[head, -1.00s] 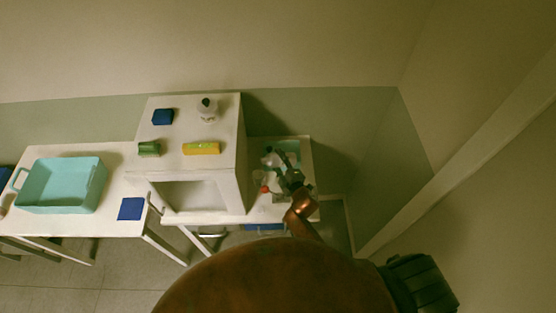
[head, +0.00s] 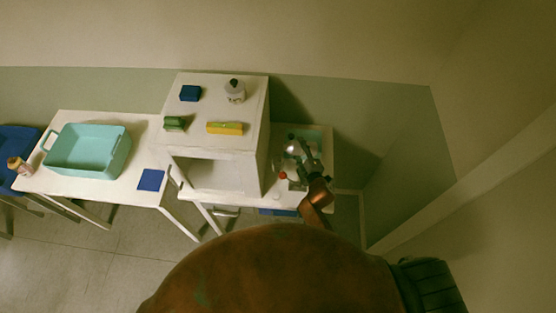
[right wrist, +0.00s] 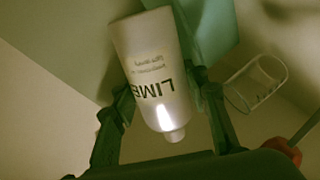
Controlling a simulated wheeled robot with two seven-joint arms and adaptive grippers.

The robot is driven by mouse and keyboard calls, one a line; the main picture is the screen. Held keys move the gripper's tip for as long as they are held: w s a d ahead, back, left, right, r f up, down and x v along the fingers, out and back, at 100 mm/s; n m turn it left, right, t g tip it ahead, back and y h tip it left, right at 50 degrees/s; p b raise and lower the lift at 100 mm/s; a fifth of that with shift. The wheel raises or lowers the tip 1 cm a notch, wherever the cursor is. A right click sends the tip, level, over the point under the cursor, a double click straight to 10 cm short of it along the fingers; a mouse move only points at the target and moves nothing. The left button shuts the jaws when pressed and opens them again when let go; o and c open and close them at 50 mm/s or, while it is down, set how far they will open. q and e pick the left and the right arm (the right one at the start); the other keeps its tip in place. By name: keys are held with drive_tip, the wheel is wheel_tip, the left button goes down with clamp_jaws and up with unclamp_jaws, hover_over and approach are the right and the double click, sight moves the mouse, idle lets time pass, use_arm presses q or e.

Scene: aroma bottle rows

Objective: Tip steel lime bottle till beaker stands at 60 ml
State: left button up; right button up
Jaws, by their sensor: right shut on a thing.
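The steel lime bottle (right wrist: 157,65) fills the middle of the right wrist view, its LIME lettering upside down in the picture and its narrow neck toward the bottom. My right gripper (right wrist: 160,110) is shut on it, one finger on each side. In the head view the bottle (head: 291,148) is a small shiny shape at my right gripper (head: 306,156), over the right-hand table. A clear beaker (right wrist: 256,84) shows to the right of the bottle in the right wrist view, apart from it. Its liquid level cannot be read. My left gripper is not in view.
A white raised cabinet (head: 262,130) stands left of the gripper, with a bottle (head: 235,92), a yellow block (head: 225,128), a green block (head: 174,124) and a blue block (head: 190,93) on top. A red knob-like thing (head: 282,175) is near the gripper. A teal bin (head: 88,171) is farther left.

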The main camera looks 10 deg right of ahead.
sight(298, 148)
drive_tip(key=shift+a+f+n+h, duration=0.15)
drive_tip(key=shift+a+n+h, duration=0.15)
drive_tip(key=shift+n, duration=0.4)
idle(3.1)
drive_tip(key=shift+d+r+m+p, duration=0.15)
drive_tip(key=shift+r+m+p, duration=0.25)
drive_tip(key=shift+p, duration=0.2)
drive_tip(key=shift+d+r+m+y+p, duration=0.1)
drive_tip(key=shift+r+m+y+p, duration=0.1)
drive_tip(key=shift+m+y+p, duration=0.4)
drive_tip(key=shift+f, duration=0.1)
drive_tip(key=m, duration=0.1)
drive_tip(key=r+m+p, duration=0.1)
drive_tip(key=shift+a+r+m+y+p, duration=0.25)
drive_tip(key=shift+a+m+y+p, duration=0.05)
drive_tip(key=shift+a+y, duration=0.1)
drive_tip(key=shift+a+r+m+t+y, duration=0.25)
drive_tip(key=shift+m+t+y, duration=0.2)
drive_tip(key=shift+m, duration=0.45)
